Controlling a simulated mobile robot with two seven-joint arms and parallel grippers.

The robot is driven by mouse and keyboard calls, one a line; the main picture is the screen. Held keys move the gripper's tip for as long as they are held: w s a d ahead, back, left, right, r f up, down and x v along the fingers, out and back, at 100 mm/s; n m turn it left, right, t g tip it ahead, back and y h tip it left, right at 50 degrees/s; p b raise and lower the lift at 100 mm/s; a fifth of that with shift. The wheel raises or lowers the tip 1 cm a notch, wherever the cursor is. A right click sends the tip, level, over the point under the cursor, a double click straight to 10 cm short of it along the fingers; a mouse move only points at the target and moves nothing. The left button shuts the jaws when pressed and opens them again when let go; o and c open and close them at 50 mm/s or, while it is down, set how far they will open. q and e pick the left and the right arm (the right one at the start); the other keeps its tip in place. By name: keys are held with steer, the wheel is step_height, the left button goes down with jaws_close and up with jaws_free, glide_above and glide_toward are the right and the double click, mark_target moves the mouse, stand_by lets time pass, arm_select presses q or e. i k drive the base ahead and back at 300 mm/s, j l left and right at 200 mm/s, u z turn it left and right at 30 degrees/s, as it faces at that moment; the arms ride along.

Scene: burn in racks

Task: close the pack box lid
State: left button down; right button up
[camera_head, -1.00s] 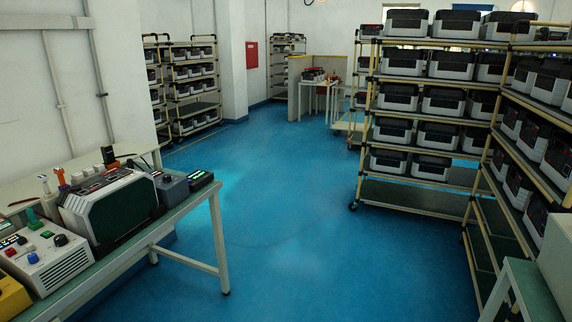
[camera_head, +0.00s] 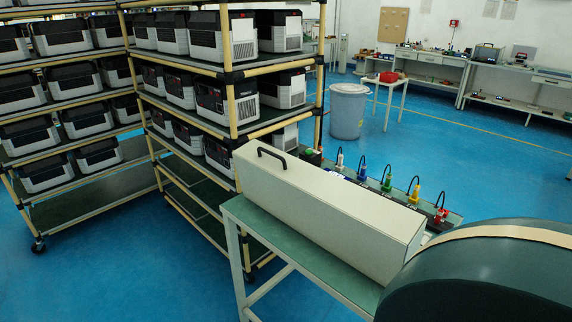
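I cannot make out a pack box or its lid for certain. A long beige metal case (camera_head: 322,205) with a black handle on its top at the left end lies on a green-topped bench (camera_head: 318,262) in the middle of the head view. It looks closed on the sides that show. Neither of my grippers is in view.
Racks (camera_head: 232,110) full of grey-and-black units stand at the left. Coloured plugs (camera_head: 387,180) line the bench behind the case. A large dark green rounded object (camera_head: 490,275) fills the lower right. A lidded bin (camera_head: 348,110) stands beyond; blue floor (camera_head: 440,150) is open there.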

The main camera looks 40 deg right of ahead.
mark_target(371, 232)
steer(key=i+z, duration=0.15)
steer(key=z, duration=0.25)
steer(key=i+j+z, duration=0.1)
steer(key=z, duration=0.25)
steer(key=i+j+z, duration=0.1)
steer(key=z, duration=0.3)
steer(key=i+j+z, duration=0.15)
steer(key=z, duration=0.2)
steer(key=i, duration=0.05)
